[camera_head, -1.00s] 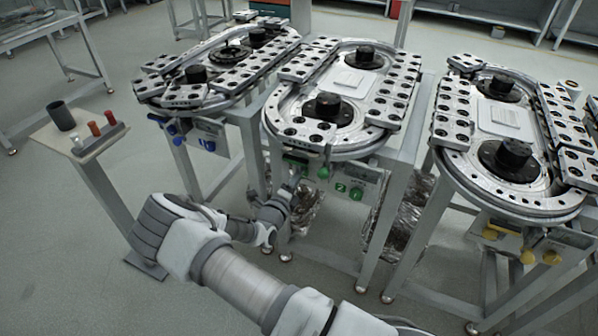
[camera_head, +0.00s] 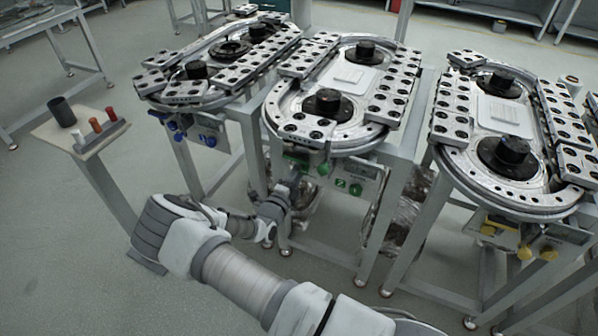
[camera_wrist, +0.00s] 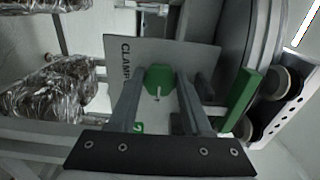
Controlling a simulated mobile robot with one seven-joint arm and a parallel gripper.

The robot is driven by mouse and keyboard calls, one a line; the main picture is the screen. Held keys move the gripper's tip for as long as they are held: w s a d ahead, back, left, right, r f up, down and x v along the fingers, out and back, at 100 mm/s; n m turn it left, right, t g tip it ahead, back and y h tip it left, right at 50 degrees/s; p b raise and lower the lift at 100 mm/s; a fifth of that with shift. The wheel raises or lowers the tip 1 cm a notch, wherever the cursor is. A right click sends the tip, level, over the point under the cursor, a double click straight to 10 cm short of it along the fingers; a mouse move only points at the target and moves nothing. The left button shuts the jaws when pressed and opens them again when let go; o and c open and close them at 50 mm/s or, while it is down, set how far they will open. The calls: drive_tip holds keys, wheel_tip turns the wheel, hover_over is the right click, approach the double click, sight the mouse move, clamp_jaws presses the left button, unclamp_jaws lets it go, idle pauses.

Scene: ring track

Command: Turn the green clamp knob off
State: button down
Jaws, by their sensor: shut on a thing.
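The green clamp knob (camera_wrist: 158,77) shows in the wrist view on a grey panel (camera_wrist: 200,55) lettered "CLAMP". A small pale mark or pointer shows on its face. My gripper (camera_wrist: 161,84) has one finger on each side of the knob and is shut on it. In the head view my gripper (camera_head: 292,184) is at the front of the middle ring track, at the left part of its control panel. The gripped knob is not clearly visible there behind my gripper.
Other green knobs (camera_head: 355,190) and (camera_head: 324,169) are to the right on the middle station's front. A green bar (camera_wrist: 243,90) stands right of my fingers. Stations with blue knobs (camera_head: 211,141) and yellow knobs (camera_head: 525,252) flank it. A small stand (camera_head: 75,128) is at left.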

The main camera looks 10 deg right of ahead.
drive_tip(key=shift+c, duration=1.7)
unclamp_jaws()
drive_tip(key=p+v, duration=0.1)
drive_tip(key=v, duration=1.6)
drive_tip(key=shift+s+a, duration=0.15)
drive_tip(key=shift+s, duration=0.05)
drive_tip(key=s+d+r+m+g+p, duration=0.1)
drive_tip(key=s+d+r+m+g, duration=0.25)
drive_tip(key=r+m+g, duration=0.35)
drive_tip(key=s+d+r+m+g, duration=0.2)
drive_tip(key=d+r+m, duration=0.25)
drive_tip(key=m, duration=0.55)
drive_tip(key=s+d+r+m+g+p, duration=0.1)
drive_tip(key=s+d+r+m+g, duration=0.15)
drive_tip(key=r+m+g, duration=0.4)
drive_tip(key=s+r+m+t+y+p, duration=0.1)
drive_tip(key=s+r+m+t+y, duration=0.2)
drive_tip(key=r+m, duration=0.7)
drive_tip(key=s+r+m+t+y+p, duration=0.1)
drive_tip(key=s+r+m+t+y, duration=0.2)
drive_tip(key=s+r+m+y, duration=0.4)
drive_tip(key=s+r+m, duration=0.3)
drive_tip(key=r+m, duration=0.1)
drive_tip(key=m, duration=0.2)
drive_tip(key=shift+s+y+p, duration=0.3)
drive_tip(key=shift+s+p, duration=0.05)
drive_tip(key=shift+p, duration=0.05)
